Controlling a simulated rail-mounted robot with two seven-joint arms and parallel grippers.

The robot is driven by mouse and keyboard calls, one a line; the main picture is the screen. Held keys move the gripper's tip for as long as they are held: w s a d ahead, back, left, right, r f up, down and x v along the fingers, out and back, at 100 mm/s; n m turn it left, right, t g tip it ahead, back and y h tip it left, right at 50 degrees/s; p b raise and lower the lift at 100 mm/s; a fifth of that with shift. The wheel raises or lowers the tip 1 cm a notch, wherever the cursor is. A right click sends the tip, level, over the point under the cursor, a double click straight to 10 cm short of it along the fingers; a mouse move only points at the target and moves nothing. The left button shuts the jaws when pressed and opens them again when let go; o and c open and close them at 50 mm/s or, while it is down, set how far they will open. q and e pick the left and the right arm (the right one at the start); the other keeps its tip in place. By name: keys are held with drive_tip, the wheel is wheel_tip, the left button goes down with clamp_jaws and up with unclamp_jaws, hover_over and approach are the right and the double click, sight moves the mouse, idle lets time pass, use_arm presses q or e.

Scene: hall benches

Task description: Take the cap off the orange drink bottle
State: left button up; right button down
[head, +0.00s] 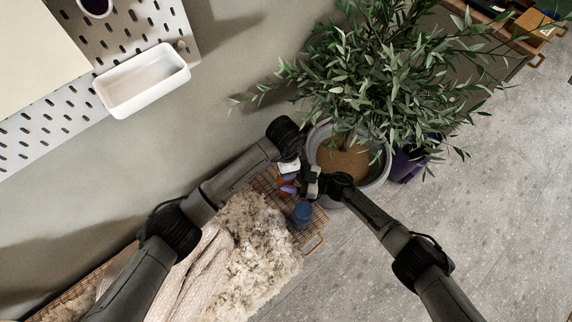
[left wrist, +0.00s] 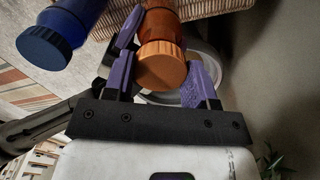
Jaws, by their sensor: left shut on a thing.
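The orange drink bottle (left wrist: 160,22) shows in the left wrist view with its ribbed orange cap (left wrist: 163,68) facing the camera. My left gripper (left wrist: 165,62) has its purple fingers on both sides of the bottle at the cap end and is shut on it; the exact contact is partly hidden. In the head view, a small bit of the bottle (head: 284,184) shows beside my left gripper (head: 289,188). My right gripper (head: 312,184) is close beside it, to the right; its fingers are too small and covered to read.
A blue bottle (head: 302,213) stands close by; it also shows in the left wrist view (left wrist: 45,42). A potted plant (head: 378,180) stands just behind. A white bin (head: 143,80) hangs on a perforated panel.

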use_arm(q)
drive_tip(key=shift+r, duration=2)
use_arm(e)
drive_tip(key=shift+c, duration=1)
unclamp_jaws()
use_arm(q)
drive_tip(key=shift+r, duration=0.2)
wheel_tip(320, 180, up, 2)
drive_tip(key=p, duration=0.2)
drive_tip(key=shift+r+p, duration=0.1)
drive_tip(key=shift+p, duration=0.2)
use_arm(e)
drive_tip(key=s+d, duration=0.2)
drive_tip(key=d, duration=1)
